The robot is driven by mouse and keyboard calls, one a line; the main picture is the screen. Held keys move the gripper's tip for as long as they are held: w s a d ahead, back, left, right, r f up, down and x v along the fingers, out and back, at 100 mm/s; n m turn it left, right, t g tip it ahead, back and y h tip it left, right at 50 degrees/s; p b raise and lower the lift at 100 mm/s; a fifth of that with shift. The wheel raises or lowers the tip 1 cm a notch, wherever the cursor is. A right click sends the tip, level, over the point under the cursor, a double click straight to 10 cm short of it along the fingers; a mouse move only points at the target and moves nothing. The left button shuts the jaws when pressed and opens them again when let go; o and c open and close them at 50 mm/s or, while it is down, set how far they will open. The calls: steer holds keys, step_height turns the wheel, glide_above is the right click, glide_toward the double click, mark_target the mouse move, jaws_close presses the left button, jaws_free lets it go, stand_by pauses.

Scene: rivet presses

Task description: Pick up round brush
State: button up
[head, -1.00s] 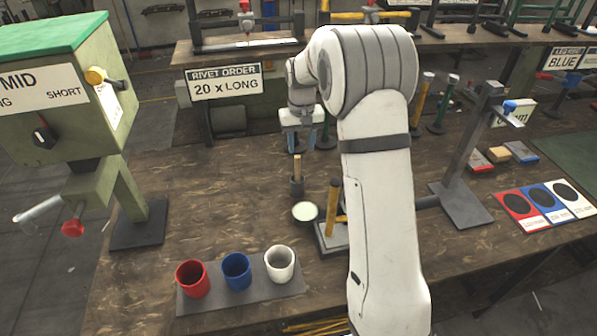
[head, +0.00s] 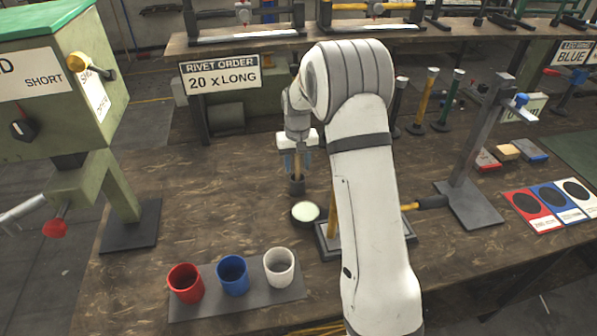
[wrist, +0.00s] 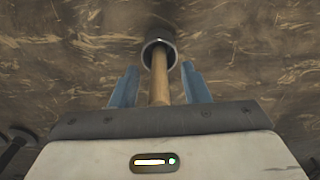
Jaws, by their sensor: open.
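The round brush (head: 297,184) stands upright on the table, with a wooden handle on top and a dark round body below. In the wrist view, the brush (wrist: 160,80) shows its handle running up between the fingers to a dark ring-like end. My gripper (head: 297,163) is over the brush, its blue fingers on either side of the handle. In the wrist view, my gripper (wrist: 156,85) is open, with a gap between each finger and the handle. The lower part of the handle is partly hidden by the fingers in the head view.
A round tin (head: 305,212) with pale contents sits just right of the brush. Red (head: 186,284), blue (head: 233,276) and white (head: 279,267) cups stand on a grey mat in front. A green machine (head: 60,90) is at left and a grey stand (head: 470,205) at right.

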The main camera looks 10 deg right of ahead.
steer(key=shift+f, duration=0.8)
steer(key=shift+c, duration=0.3)
jaws_close()
